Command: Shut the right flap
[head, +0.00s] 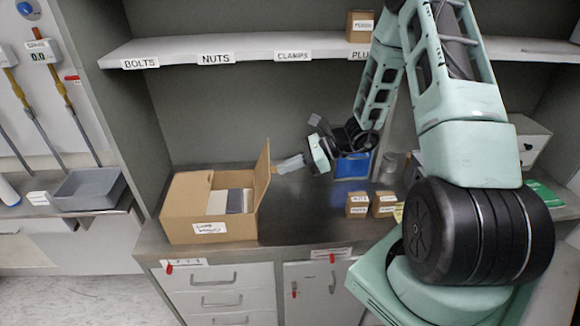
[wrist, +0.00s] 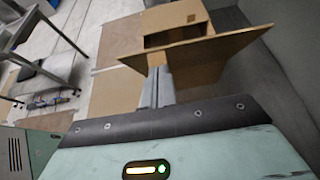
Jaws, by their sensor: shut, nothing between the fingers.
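A cardboard box (head: 185,222) with a white label stands on the counter at the left. Its right flap (head: 263,172) stands upright along the right side, and grey and white contents show inside. In the wrist view the right flap (wrist: 215,47) spans the space just past my fingertips, with part of the box (wrist: 175,16) beyond it. My gripper (head: 276,168) is shut and empty, to the right of the flap. Its fingertips (wrist: 158,72) are at the flap's outer face or very near; I cannot tell whether they touch.
A blue bin (head: 353,167) stands behind my wrist, and small cardboard boxes (head: 357,204) sit to the right on the counter. A labelled shelf (head: 240,48) runs above. The dark counter (head: 300,225) is clear between the box and the small boxes.

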